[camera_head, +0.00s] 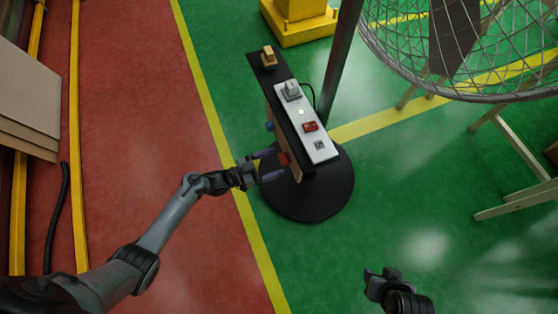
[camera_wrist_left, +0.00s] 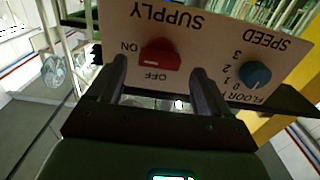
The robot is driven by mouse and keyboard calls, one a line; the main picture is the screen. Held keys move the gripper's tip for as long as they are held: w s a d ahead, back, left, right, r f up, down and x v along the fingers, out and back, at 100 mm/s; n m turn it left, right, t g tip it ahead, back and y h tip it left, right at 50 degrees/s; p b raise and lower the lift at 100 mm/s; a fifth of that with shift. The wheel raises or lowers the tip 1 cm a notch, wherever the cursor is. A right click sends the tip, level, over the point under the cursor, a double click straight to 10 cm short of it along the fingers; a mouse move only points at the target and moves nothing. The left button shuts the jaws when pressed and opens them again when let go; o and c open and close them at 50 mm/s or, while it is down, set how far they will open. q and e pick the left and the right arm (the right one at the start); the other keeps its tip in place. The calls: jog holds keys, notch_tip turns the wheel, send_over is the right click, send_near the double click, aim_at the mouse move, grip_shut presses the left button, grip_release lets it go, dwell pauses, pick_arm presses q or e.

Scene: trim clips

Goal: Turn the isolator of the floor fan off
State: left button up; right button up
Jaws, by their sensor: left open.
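The floor fan's control box (camera_head: 274,115) stands on a round black base (camera_head: 318,195). Its side panel carries the red supply isolator knob (camera_head: 284,159), which also shows in the left wrist view (camera_wrist_left: 158,53) with ON and OFF lettering, upside down there. Which mark the knob points to is unclear. A blue speed knob (camera_wrist_left: 254,74) is on the same panel. My left gripper (camera_head: 272,165) is open just in front of the red knob, its fingers on either side of it in the wrist view; contact is not visible. My right gripper (camera_head: 383,274) is low and away from the box.
The box's white top (camera_head: 304,120) carries a grey switch (camera_head: 291,90) and a red switch (camera_head: 310,127). The wire fan cage (camera_head: 400,55) is at upper right. A yellow post base (camera_head: 300,25) stands behind.

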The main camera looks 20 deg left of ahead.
aim_at(284, 159)
pick_arm(q)
jog(key=shift+b+x, duration=0.4)
jog(key=shift+x, duration=0.95)
jog(key=shift+d, duration=0.1)
jog(key=shift+c, duration=0.4)
jog(key=c, duration=1)
